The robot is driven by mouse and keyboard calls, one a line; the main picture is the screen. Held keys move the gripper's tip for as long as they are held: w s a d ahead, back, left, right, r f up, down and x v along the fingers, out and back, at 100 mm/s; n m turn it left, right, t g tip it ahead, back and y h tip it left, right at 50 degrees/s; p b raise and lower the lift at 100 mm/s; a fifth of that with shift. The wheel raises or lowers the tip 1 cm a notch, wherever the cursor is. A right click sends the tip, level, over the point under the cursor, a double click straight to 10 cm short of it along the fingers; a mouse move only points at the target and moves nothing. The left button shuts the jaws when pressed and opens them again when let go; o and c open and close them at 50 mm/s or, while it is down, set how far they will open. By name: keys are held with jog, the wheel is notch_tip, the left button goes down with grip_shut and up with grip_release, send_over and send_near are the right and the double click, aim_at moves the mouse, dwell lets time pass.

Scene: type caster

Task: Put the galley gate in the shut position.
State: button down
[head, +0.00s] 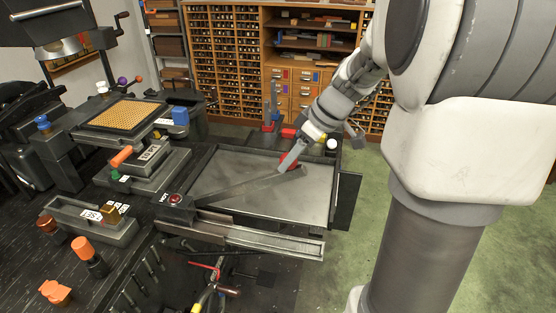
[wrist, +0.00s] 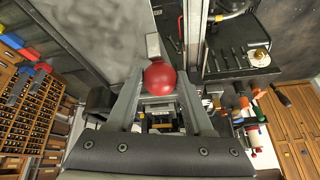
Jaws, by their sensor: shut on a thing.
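The galley (head: 240,212) is a grey metal tray with a dark rim, in the middle of the head view. The galley gate (head: 245,187) looks like the long dark bar lying at an angle across the tray. Its left end is by the block marked HOT (head: 168,198), and its right end is near the tray's right part. A red ball knob (head: 289,160) is at the bar's right end, partly hidden by my gripper (head: 288,163). In the wrist view the red knob (wrist: 160,78) sits between the two fingers of my gripper (wrist: 160,85), which is shut on it.
A long metal rail (head: 250,236) runs along the tray's front. A dark upright plate (head: 346,200) stands at the tray's right. Green floor (head: 375,230) is clear at the right.

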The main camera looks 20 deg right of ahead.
jog(key=s+d+f+y+b, duration=0.1)
jog(key=d+f+b, duration=0.1)
jog(key=f+b, duration=0.3)
jog(key=s+d+f+t+b, duration=0.1)
jog(key=s+d+f+b, duration=0.1)
jog(key=f+b, duration=0.4)
jog(key=s+d+f+t+y+b, duration=0.1)
jog(key=d+f+b, duration=0.1)
jog(key=f+b, duration=0.4)
jog(key=shift+s+y+b, duration=0.15)
jog(key=shift+y+b, duration=0.15)
jog(key=shift+b, duration=0.8)
jog(key=shift+s+f+b, duration=0.2)
jog(key=shift+f+b, duration=0.8)
jog(key=shift+f, duration=0.2)
jog(key=shift+c, duration=1.8)
grip_release()
jog(key=shift+d, duration=0.15)
jog(key=shift+o, duration=0.3)
jog(key=shift+w+r, duration=0.1)
jog(key=shift+r, duration=0.1)
jog(key=p+v, duration=0.4)
jog(key=v, duration=1.3)
jog(key=shift+p, duration=0.4)
